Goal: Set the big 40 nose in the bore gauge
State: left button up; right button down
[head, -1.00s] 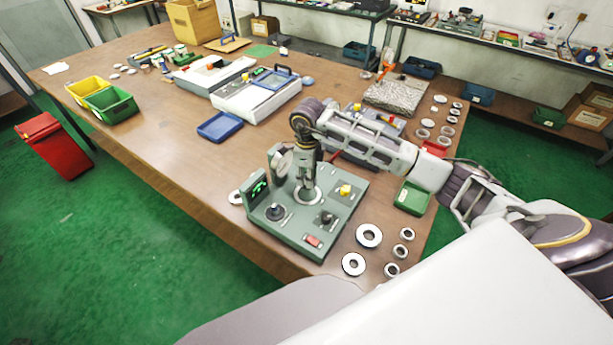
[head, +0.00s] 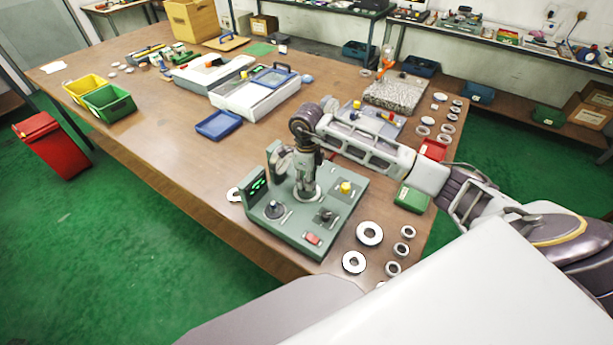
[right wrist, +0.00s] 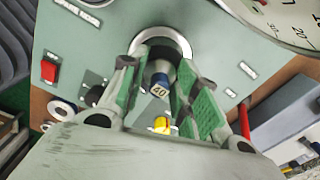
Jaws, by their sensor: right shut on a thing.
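My right gripper (head: 306,188) points down over this seat. In the right wrist view my right gripper (right wrist: 160,85) is shut on the big 40 nose (right wrist: 159,88), a small piece with a "40" label and blue band between the green finger pads. The ring seat (right wrist: 182,45) shows just beyond it. The nose's far end is hidden, so I cannot tell if it touches the seat. My left gripper is not in view.
A yellow knob (head: 346,187), a black knob (head: 274,209) and a red switch (head: 312,238) stand on the gauge's top. Several bearing rings (head: 369,233) lie to its right. A green bin (head: 412,198) stands close by.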

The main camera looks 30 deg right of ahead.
jog(key=shift+f, duration=0.65)
pick_arm(q)
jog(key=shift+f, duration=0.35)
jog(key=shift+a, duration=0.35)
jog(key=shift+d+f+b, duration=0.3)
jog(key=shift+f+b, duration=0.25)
jog(key=shift+b, duration=0.15)
pick_arm(e)
jog(key=shift+f, duration=0.65)
pick_arm(q)
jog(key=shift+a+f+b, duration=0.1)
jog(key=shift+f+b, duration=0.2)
jog(key=shift+b, duration=0.05)
pick_arm(e)
jog(key=shift+f, duration=0.45)
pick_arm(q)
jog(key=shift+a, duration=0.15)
pick_arm(e)
jog(key=c, duration=1)
grip_release()
jog(key=shift+r, duration=6)
